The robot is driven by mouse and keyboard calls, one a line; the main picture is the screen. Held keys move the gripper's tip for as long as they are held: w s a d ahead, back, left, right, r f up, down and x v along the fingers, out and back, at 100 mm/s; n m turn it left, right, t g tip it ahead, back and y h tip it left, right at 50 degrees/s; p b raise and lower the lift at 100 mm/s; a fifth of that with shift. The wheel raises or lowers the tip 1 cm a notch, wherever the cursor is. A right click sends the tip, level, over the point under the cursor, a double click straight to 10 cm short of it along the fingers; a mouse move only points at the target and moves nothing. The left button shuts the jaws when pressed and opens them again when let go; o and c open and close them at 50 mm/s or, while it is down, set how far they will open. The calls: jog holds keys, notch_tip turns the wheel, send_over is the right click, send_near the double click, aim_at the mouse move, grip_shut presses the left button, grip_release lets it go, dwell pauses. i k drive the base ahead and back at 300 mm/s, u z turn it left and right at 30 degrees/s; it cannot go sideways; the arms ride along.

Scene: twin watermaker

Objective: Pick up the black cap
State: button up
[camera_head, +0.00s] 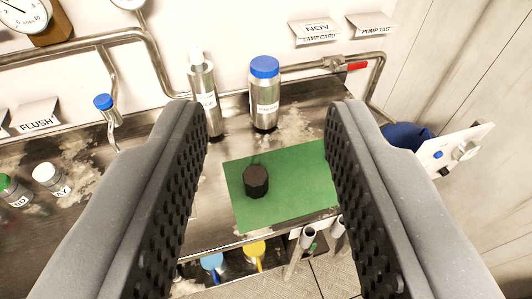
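The black cap (256,182) is a small faceted piece standing on the green mat (295,193) on the metal bench. My gripper (265,120) is open, with its two grey fingers and black studded pads wide apart. In the picture, the cap shows between the fingers, apart from both pads. The fingers hide parts of the bench to the left and the mat's right edge.
A blue-capped bottle (264,95) and a metal canister (203,95) stand behind the mat. A steel pipe with a red handle (357,65) runs along the wall. A white panel (455,152) is at right. Small capped bottles (46,177) stand at left. Blue and yellow items (254,251) sit below the bench edge.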

aim_at(255, 177)
jog(key=z, duration=0.15)
jog(key=i, duration=0.5)
jog(key=u, duration=1.5)
jog(key=k, duration=1.2)
jog(key=z, duration=0.8)
jog(key=i, duration=1)
